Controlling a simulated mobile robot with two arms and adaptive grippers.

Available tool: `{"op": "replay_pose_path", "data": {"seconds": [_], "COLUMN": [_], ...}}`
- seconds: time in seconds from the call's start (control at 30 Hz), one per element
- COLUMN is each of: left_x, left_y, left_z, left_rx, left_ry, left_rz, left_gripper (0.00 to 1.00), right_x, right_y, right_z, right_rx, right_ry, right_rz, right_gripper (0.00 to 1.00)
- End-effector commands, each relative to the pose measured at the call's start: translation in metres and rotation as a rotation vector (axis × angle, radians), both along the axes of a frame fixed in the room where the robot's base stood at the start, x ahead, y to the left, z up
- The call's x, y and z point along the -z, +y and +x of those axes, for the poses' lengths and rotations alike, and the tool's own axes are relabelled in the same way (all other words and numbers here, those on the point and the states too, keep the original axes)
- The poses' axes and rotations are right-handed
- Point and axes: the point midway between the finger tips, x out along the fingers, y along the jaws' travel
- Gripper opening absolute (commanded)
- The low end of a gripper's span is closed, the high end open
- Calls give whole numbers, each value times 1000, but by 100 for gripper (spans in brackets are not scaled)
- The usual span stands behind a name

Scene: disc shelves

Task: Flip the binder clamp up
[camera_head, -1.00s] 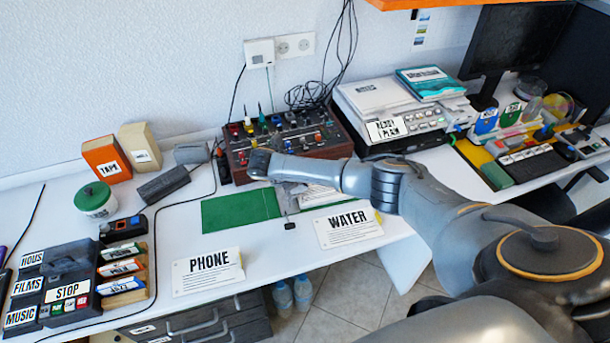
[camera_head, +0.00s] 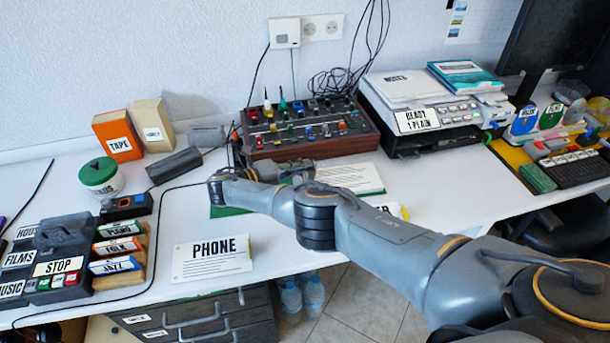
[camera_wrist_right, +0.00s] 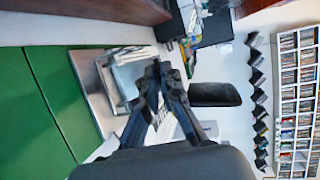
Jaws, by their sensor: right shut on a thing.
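The green binder (camera_head: 217,211) lies on the white desk, mostly hidden behind my right arm in the head view. Its green covers (camera_wrist_right: 45,105) fill the left of the right wrist view. White sheets (camera_head: 350,177) with a green edge lie right of my wrist. My right gripper (camera_wrist_right: 161,70) is shut at the binder. The binder clamp is hidden or too small to make out between the fingers. A grey, metal-looking plate (camera_wrist_right: 90,85) with pale sheets shows beside the fingertips. My left gripper is out of view.
A control box (camera_head: 308,140) with knobs stands just behind the binder. A printer (camera_head: 425,120) is to the right. A PHONE card (camera_head: 211,262) is in front, and a dark grey block (camera_head: 173,166) to the left.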

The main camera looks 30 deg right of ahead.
Motion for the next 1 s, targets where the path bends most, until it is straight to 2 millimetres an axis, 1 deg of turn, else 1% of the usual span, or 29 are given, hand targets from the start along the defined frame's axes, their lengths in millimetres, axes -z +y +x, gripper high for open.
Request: {"op": "replay_pose_path", "data": {"seconds": [0.03, 0.2, 0.67, 0.7, 0.8, 1.0], "left_x": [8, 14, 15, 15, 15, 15], "left_y": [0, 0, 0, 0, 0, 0], "left_z": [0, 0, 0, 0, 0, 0], "left_rx": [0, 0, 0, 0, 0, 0], "left_ry": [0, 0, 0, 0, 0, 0], "left_rz": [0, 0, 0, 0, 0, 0], "left_gripper": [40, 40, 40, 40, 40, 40], "right_x": [5, 3, 2, 2, 2, 2], "right_y": [2, 4, 5, 5, 5, 4], "right_z": [0, 1, 1, 1, 1, 1], "right_rx": [-1, -2, -3, -3, -3, -1], "right_ry": [4, 15, 20, 20, 20, 19], "right_rz": [-13, -47, -55, -55, -55, -56], "right_gripper": [0, 0, 0, 11, 28, 28]}}
